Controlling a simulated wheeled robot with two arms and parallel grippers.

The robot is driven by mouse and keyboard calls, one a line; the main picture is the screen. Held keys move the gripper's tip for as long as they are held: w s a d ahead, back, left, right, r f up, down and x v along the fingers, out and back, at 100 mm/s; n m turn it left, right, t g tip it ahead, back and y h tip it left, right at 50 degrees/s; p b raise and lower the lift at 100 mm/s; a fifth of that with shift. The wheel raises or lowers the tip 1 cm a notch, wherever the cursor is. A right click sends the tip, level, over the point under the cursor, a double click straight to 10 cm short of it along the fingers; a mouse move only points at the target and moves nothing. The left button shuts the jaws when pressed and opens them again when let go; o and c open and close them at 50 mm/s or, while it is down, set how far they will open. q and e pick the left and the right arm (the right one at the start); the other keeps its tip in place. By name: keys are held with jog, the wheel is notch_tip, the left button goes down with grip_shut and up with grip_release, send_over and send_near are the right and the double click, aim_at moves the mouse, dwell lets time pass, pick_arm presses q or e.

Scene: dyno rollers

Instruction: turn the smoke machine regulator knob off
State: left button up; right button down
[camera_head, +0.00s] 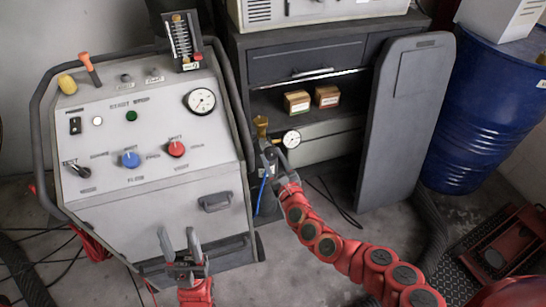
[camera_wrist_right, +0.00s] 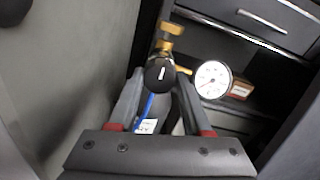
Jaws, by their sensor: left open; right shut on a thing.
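The regulator shows a black knob (camera_wrist_right: 160,73) with a white mark, a brass valve (camera_wrist_right: 168,42) above it and a round white gauge (camera_wrist_right: 212,80) to its right. In the head view, the brass part (camera_head: 261,126) and the gauge (camera_head: 291,139) stand beside the grey machine's right side. My right gripper (camera_head: 270,154) reaches the regulator and is shut on the black knob, with one finger on each side in the wrist view (camera_wrist_right: 160,98). The fingers hide the knob in the head view. My left gripper (camera_head: 183,246) is open and empty, low before the machine.
The grey control machine (camera_head: 205,145) has a blue knob (camera_head: 130,159), a red knob (camera_head: 176,148) and a gauge (camera_head: 200,101). A dark cabinet (camera_head: 290,65) holds two small boxes. A grey panel (camera_head: 405,120) and a blue barrel (camera_head: 480,110) stand right. Cables cross the floor.

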dwell(0.4)
jog(key=shift+c, duration=1.7)
grip_release()
jog(key=shift+s, duration=0.1)
jog(key=shift+s, duration=0.2)
jog(key=p+v, duration=0.3)
jog(key=v, duration=1.4)
jog(key=shift+w+d, duration=0.1)
jog(key=shift+d, duration=0.05)
